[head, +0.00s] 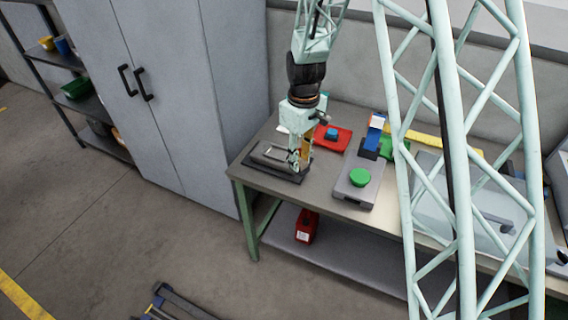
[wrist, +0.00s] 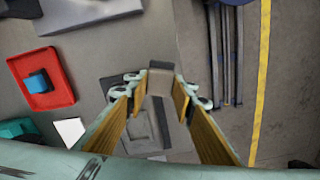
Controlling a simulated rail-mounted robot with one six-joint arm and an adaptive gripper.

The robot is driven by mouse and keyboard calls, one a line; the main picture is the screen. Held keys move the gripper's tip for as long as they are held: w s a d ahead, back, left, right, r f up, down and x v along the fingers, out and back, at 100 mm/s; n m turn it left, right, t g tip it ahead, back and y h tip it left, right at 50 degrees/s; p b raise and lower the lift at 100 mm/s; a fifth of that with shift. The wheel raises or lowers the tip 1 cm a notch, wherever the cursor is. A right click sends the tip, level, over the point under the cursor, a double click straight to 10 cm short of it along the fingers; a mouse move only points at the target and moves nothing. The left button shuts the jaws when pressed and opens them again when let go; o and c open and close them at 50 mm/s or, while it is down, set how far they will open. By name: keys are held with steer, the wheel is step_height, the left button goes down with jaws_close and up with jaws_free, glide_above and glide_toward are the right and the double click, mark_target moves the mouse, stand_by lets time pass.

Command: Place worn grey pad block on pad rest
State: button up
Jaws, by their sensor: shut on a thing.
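My gripper (wrist: 160,98) is shut on the worn grey pad block (wrist: 160,82), which shows between the fingertips in the wrist view. In the head view my gripper (head: 298,167) points down over the left end of the bench, at the dark pad rest (head: 285,174). The pad rest also shows below the block in the wrist view (wrist: 112,88). A lighter grey framed part (head: 268,153) lies on its left side. The block is hard to make out in the head view. I cannot tell whether it touches the rest.
A red tray (head: 345,143) with a blue block (head: 331,133) lies behind, to the right. A grey device (head: 352,194) with a green button (head: 360,177) stands right of the rest. The bench's left edge is close. A red container (head: 307,226) sits on the lower shelf.

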steer(key=w+d+f+m+b, duration=0.1)
steer(key=w+d+m+b, duration=0.1)
steer(key=d+m, duration=0.1)
steer(key=w+d+f+m+b, duration=0.2)
steer(key=d, duration=0.3)
steer(key=w+d+f+m+b, duration=0.1)
steer(key=w+d+m+b, duration=0.2)
steer(key=d, duration=0.1)
steer(key=shift+w+f+m, duration=0.1)
steer(key=shift+f+m, duration=0.2)
steer(key=shift+f, duration=0.1)
